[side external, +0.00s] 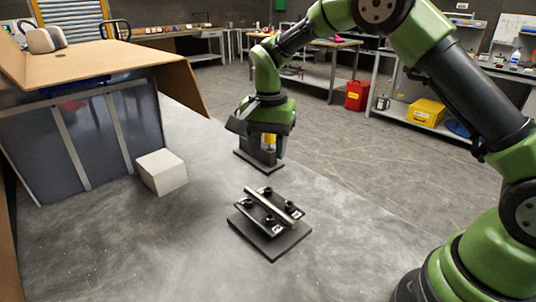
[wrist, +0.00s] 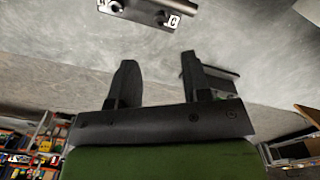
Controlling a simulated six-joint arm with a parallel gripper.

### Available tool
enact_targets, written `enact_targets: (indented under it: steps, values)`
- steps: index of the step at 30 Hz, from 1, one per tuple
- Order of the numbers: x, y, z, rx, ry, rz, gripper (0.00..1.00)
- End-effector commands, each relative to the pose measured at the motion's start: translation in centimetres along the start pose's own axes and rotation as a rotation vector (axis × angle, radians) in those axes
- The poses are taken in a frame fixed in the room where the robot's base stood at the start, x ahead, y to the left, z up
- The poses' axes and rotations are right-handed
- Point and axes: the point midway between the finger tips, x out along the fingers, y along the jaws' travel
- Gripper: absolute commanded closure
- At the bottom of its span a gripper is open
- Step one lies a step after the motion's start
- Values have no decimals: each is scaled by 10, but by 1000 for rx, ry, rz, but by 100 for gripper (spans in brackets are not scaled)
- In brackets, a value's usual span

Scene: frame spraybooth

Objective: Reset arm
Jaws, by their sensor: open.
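My gripper (side external: 262,138) hangs from the green arm over the grey table, in front of or above a dark stand. In the wrist view my gripper (wrist: 157,75) shows two black fingers spread apart with nothing between them. The dark stand has a flat base (side external: 245,158) and a yellow part (side external: 268,141), partly hidden by my gripper. A black fixture (side external: 278,246) with rails, dark knobs and a light metal rod (side external: 268,205) across it sits nearer the camera, apart from my gripper. Part of the fixture shows at the top of the wrist view (wrist: 150,12).
A pale block (side external: 162,172) stands on the table left of the fixture. Beside it is a booth with dark panels (side external: 75,140) and a brown board top (side external: 80,62). The table between the block and the fixture is clear. Workbenches and shelves stand beyond.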

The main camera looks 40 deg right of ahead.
Motion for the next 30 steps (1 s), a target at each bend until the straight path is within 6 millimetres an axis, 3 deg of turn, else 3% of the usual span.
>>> enact_targets:
  steps: [8, 11, 14, 21, 25, 30]
  values:
    - [-5, 1, 0, -8, 3, -9, 56]
    - [-25, 7, 4, -42, 11, -43, 56]
    - [-57, 20, 12, -105, 25, -102, 56]
    - [-130, 78, 44, -304, 96, -270, 56]
    - [-153, 115, 66, -410, 154, -357, 56]
    - [-164, 163, 94, -542, 244, -458, 56]
